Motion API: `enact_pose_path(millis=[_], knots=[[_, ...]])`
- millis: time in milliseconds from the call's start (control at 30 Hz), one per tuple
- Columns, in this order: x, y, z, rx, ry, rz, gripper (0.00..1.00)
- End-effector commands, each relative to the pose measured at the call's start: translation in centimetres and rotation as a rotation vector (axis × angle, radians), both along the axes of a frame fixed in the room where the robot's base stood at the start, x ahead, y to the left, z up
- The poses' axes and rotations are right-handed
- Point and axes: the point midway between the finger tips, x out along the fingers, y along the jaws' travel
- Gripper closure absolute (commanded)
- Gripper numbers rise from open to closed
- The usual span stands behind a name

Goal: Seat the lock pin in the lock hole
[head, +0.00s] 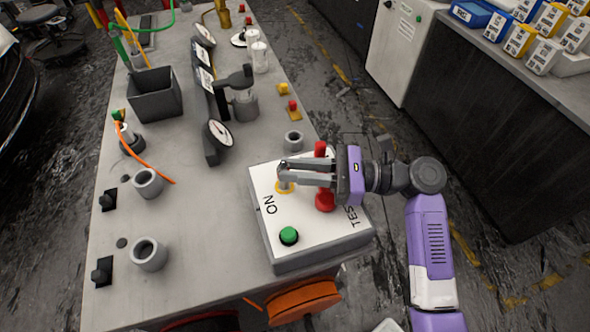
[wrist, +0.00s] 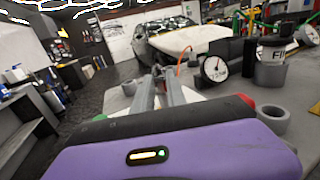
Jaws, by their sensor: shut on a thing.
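My gripper (head: 285,172) is over the white-topped box, its fingers reaching left and shut on a small grey pin, the lock pin (head: 284,185). The pin looks upright. The hole is hidden by the pin and fingers, and I cannot tell how deep the pin sits. In the wrist view my gripper's fingers (wrist: 158,75) come close together at the tips; the pin is not clear there.
The box (head: 262,228) has a green button (head: 289,236), "ON" and "TEST" lettering, and red parts (head: 325,200) under and beside my gripper. A grey ring (head: 293,140) stands just behind the box. A dial gauge (head: 218,135) and cups stand on the bench (head: 205,215) to the left.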

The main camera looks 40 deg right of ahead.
Motion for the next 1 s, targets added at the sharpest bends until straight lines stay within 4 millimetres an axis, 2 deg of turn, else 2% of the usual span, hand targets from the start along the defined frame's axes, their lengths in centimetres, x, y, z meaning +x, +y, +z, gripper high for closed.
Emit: enact_pose_path(millis=[867, 900, 967, 1000], knots=[[0.0, 0.0, -2.0, 0.000, 0.006, -0.001, 1.00], [-0.1, 0.0, -2.1, 0.000, 0.008, -0.001, 0.75], [-0.1, 0.0, -2.2, -0.001, 0.010, -0.001, 0.63], [-0.1, 0.0, -2.2, -0.001, 0.010, -0.001, 0.61]])
